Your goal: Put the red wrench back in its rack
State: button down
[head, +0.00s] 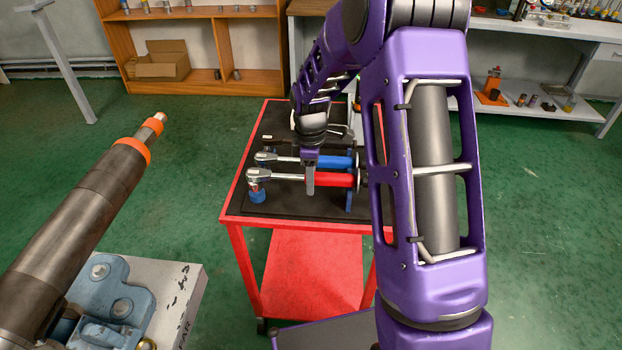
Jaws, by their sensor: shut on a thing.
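The red wrench (332,180), with a silver shaft and ratchet head, lies level across the rack at the front of the cart's black mat. Its head is at the left, by a blue support (257,195); its red handle reaches right to a second blue support (349,200). I cannot tell whether the wrench rests fully on these supports. My gripper (310,185) points down over the wrench's middle and is shut on it, where the handle starts.
A blue-handled wrench (335,162) lies parallel just behind the red one. The red cart (300,222) carries both. A vise (105,295) with a large pipe (75,225) stands at the left. Wooden shelves (200,45) and a white bench (545,105) stand behind. Green floor is open around the cart.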

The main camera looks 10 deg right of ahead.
jog(key=shift+f+b, duration=0.45)
jog(key=shift+f, duration=0.45)
dwell(1.0)
jog(key=shift+c, duration=2.3)
grip_release()
notch_tip(320, 180, up, 17)
jog(key=p, duration=0.2)
jog(key=shift+r, duration=0.2)
jog(key=shift+w+a, duration=0.1)
